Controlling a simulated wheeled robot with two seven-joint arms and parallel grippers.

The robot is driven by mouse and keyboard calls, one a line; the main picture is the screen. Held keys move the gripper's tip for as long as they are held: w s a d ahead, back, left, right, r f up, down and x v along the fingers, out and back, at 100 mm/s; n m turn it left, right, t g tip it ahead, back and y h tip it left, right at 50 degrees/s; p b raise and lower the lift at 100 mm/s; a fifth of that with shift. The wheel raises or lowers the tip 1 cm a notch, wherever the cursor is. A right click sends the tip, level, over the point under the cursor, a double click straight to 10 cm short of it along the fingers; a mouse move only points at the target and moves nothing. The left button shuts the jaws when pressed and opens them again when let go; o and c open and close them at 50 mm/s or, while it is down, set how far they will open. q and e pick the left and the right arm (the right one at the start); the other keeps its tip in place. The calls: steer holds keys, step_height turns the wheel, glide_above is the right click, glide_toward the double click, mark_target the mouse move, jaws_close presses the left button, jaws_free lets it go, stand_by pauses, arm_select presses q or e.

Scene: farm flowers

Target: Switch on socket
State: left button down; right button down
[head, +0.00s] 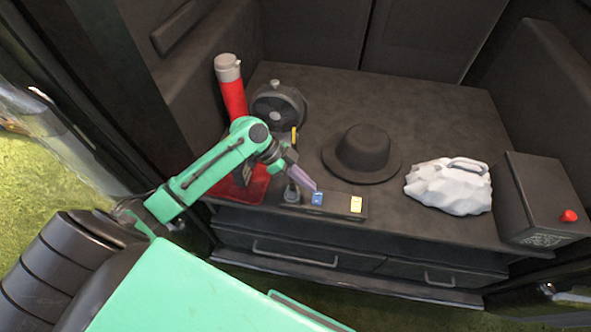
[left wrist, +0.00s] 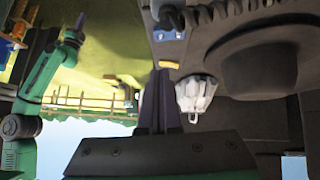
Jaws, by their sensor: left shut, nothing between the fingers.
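A low dark socket strip (head: 338,207) lies along the front of the dark ledge.
A red flask (head: 231,88) stands at the left. A dark box with a red button (head: 569,216) is at the right. Drawers (head: 295,253) lie below the ledge.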

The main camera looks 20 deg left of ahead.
mark_target(317, 203)
arm_select(q)
steer(key=f, duration=0.1)
steer(key=d+f, duration=0.1)
steer(key=f, duration=0.2)
steer(key=shift+d+f+p, duration=0.15)
steer(key=shift+d+p, duration=0.15)
steer(key=shift+s+a+f, duration=0.1)
steer(key=shift+s+f, duration=0.05)
steer(key=shift+f, duration=0.4)
steer(key=shift+s+f+b, duration=0.1)
steer(key=shift+f+b, duration=0.2)
steer(key=shift+f, duration=0.15)
steer(key=shift+s+r, duration=0.1)
